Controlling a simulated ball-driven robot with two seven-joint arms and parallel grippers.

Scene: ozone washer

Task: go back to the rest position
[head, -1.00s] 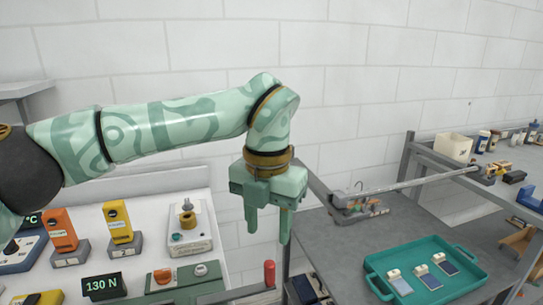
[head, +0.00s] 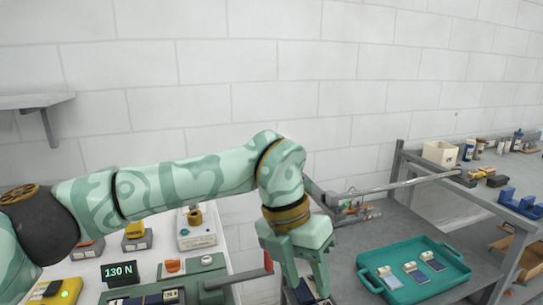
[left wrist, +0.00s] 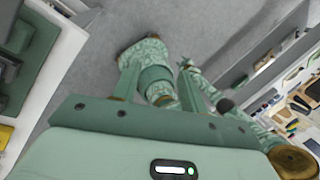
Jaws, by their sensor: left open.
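My left arm crosses the head view from the left. My left gripper (head: 308,282) points down with its two fingers apart and nothing between them. It hangs in front of the gap between the white bench (head: 75,285) and the grey table (head: 375,222), left of the teal tray (head: 452,262). In the left wrist view, the open gripper (left wrist: 160,85) has grey floor and patterned green parts of my own body beyond its fingers.
The tray holds several small cards with blue panels (head: 391,280). A metal bar (head: 395,187) runs over the grey table. A wall shelf (head: 38,101) is at upper left. The air above the tray is clear.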

